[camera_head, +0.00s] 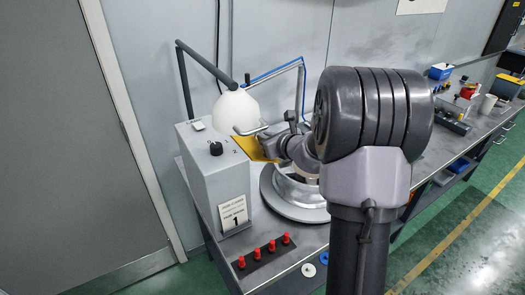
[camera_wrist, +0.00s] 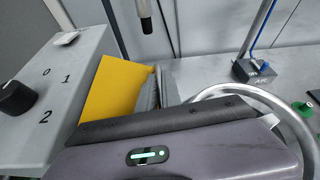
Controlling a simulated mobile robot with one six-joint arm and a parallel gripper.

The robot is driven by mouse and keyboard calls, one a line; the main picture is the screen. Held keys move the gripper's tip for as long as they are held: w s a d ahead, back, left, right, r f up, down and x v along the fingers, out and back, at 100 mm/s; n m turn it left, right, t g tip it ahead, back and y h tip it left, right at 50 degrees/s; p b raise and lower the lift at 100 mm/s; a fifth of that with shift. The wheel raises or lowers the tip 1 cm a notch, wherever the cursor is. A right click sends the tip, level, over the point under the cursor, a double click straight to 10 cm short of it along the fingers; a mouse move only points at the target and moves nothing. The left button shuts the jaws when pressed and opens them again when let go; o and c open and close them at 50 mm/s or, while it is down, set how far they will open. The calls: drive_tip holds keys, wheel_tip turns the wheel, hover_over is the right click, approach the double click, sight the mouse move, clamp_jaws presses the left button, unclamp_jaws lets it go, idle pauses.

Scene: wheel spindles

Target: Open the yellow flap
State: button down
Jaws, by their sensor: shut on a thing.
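The yellow flap (camera_head: 249,147) sits beside the grey control box, to its right in the head view. In the wrist view the yellow flap (camera_wrist: 115,86) is a flat tilted plate, its lower part hidden behind my gripper's body. My gripper (camera_head: 276,148) is at the flap's right edge. In the wrist view my gripper's grey fingers (camera_wrist: 157,88) are shut on that edge. The fingertip contact is partly hidden, and I cannot tell how far the flap is turned.
The control box (camera_head: 215,175) has a black knob (camera_head: 215,148), marked 0, 1, 2 in the wrist view. A round metal wheel (camera_head: 290,209) lies below my arm. Several red pegs (camera_head: 264,251) line the bench front. Tubular arms rise behind.

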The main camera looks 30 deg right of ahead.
drive_tip(key=shift+r+n+h+b, duration=0.35)
drive_tip(key=shift+r+n+h, duration=0.05)
drive_tip(key=shift+r, duration=0.1)
drive_tip(key=shift+r+b, duration=0.3)
drive_tip(key=shift+r, duration=0.35)
drive_tip(key=c, duration=1.8)
unclamp_jaws()
